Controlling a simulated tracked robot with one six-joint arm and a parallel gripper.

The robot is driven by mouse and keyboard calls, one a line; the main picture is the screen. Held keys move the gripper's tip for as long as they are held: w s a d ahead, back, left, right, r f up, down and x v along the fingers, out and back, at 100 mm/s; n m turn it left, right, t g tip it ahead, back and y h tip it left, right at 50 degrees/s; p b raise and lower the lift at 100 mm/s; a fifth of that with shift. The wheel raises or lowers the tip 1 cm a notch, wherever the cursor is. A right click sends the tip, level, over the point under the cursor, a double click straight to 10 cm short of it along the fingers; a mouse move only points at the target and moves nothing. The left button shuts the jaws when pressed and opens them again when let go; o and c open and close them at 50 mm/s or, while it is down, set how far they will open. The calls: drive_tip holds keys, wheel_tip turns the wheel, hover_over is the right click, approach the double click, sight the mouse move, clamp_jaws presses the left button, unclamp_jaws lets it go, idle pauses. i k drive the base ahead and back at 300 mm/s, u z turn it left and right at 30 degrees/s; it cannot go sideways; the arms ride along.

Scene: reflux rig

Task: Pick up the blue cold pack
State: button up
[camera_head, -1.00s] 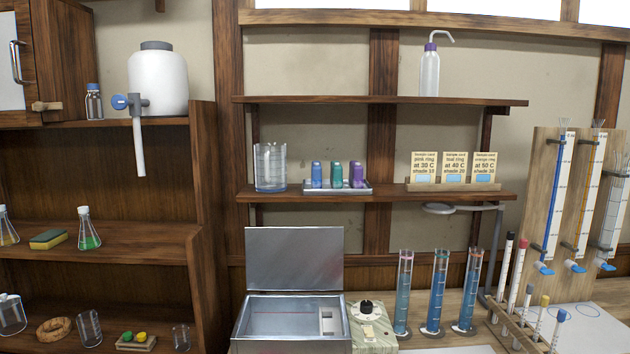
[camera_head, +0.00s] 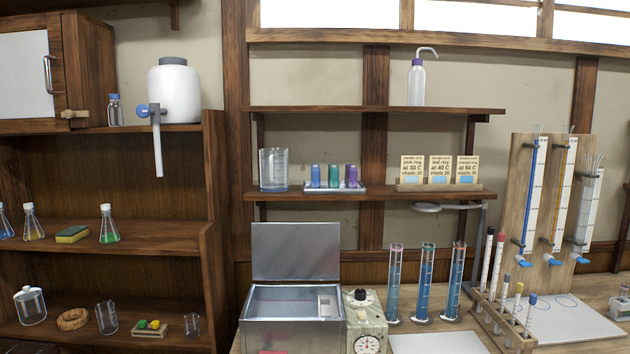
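The blue cold pack (camera_head: 316,176) stands upright on a small metal tray (camera_head: 305,190) on the lower wall shelf. It is the leftmost of three packs. A teal pack (camera_head: 334,176) stands to its right, and a purple pack (camera_head: 351,176) stands right of that. A clear glass beaker (camera_head: 273,170) stands just left of the tray. My gripper does not show in this view.
An open-lidded metal box (camera_head: 290,304) and a dial unit (camera_head: 366,322) stand on the bench below. Several cylinders and a test-tube rack (camera_head: 502,315) stand to the right. Sample cards (camera_head: 439,170) stand right of the packs. Another shelf (camera_head: 400,110) runs above.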

sight(315, 176)
drive_tip(key=u, duration=0.9)
drive_tip(key=i, duration=0.55)
